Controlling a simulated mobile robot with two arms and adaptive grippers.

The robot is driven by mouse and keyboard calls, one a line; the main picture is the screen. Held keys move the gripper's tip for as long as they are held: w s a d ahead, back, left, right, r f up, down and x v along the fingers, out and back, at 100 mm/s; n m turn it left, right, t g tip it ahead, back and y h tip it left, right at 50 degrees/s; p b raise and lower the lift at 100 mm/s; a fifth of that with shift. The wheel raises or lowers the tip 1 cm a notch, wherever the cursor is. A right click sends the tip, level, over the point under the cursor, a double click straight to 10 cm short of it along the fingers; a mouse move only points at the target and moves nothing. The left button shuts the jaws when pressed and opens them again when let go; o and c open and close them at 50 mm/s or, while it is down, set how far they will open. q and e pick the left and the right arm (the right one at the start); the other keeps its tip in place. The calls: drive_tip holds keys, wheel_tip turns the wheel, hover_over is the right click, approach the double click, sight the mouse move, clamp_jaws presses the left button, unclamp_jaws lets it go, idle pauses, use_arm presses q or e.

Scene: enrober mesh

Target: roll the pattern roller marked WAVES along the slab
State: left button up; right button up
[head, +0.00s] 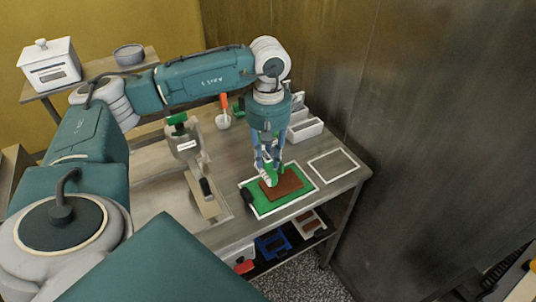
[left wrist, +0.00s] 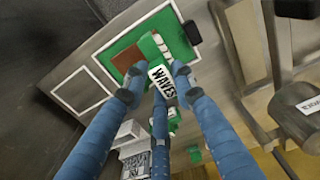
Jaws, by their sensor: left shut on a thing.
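The brown slab (head: 287,188) lies on a green mat (head: 258,206) with a white border; the slab (left wrist: 126,58) and mat (left wrist: 181,22) also show in the left wrist view. My left gripper (head: 267,160) points down over the slab's left part. It is shut on the green-and-white WAVES roller (head: 267,176). In the left wrist view, the label WAVES (left wrist: 162,86) shows between the blue fingers (left wrist: 158,88), with the white-banded roller end beyond. The fingers hide part of the roller. I cannot tell whether it touches the slab. My right gripper is not in view.
A grey stand with a green handle (head: 185,140) is left of the mat. White trays (head: 304,130) stand behind, and an empty white outline (head: 333,167) is to the right. A dark wall closes the right side. Blue and white trays sit on the shelf below.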

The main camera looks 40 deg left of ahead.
use_arm(q)
wheel_tip(320, 180, down, 6)
drive_tip(key=b, duration=0.4)
drive_tip(key=shift+r, duration=0.15)
drive_tip(key=w, duration=0.1)
drive_tip(key=w+d, duration=0.1)
drive_tip(key=w, duration=0.1)
drive_tip(key=w+d, duration=0.1)
drive_tip(key=shift+w+r, duration=0.15)
drive_tip(key=shift+w, duration=0.2)
drive_tip(key=shift+w+d+b, duration=0.15)
drive_tip(key=shift+w+d, duration=0.1)
drive_tip(key=shift+w, duration=0.35)
drive_tip(key=shift+w+d+b, duration=0.15)
drive_tip(key=shift+w+d, duration=0.1)
drive_tip(key=shift+w, duration=0.35)
drive_tip(key=shift+w+d+b, duration=0.15)
drive_tip(key=shift+w+d, duration=0.1)
drive_tip(key=shift+w, duration=0.35)
drive_tip(key=shift+w+d, duration=0.15)
drive_tip(key=shift+w, duration=0.5)
drive_tip(key=shift+d, duration=0.1)
drive_tip(key=shift+f+b, duration=0.35)
drive_tip(key=shift+f, duration=0.15)
drive_tip(key=shift+s+a, duration=0.25)
drive_tip(key=shift+s, duration=0.4)
drive_tip(key=shift+s+a, duration=0.25)
drive_tip(key=shift+s, duration=0.35)
